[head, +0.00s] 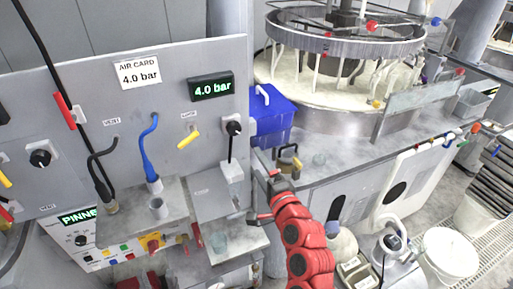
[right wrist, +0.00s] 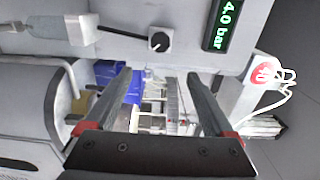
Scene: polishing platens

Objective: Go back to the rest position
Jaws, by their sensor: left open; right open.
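My right gripper (head: 257,194) is at the end of the red arm, in front of the grey panel's right edge. In the right wrist view its two dark fingers (right wrist: 160,100) stand wide apart with nothing between them.
The grey panel (head: 75,75) carries a pressure display (head: 211,88), a knob (head: 233,127) and hoses. Its ledge (head: 130,230) bears fittings. A blue bin (head: 270,115) stands behind the right gripper, beside the round polishing machine (head: 325,118). A white bucket (head: 447,256) stands at right.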

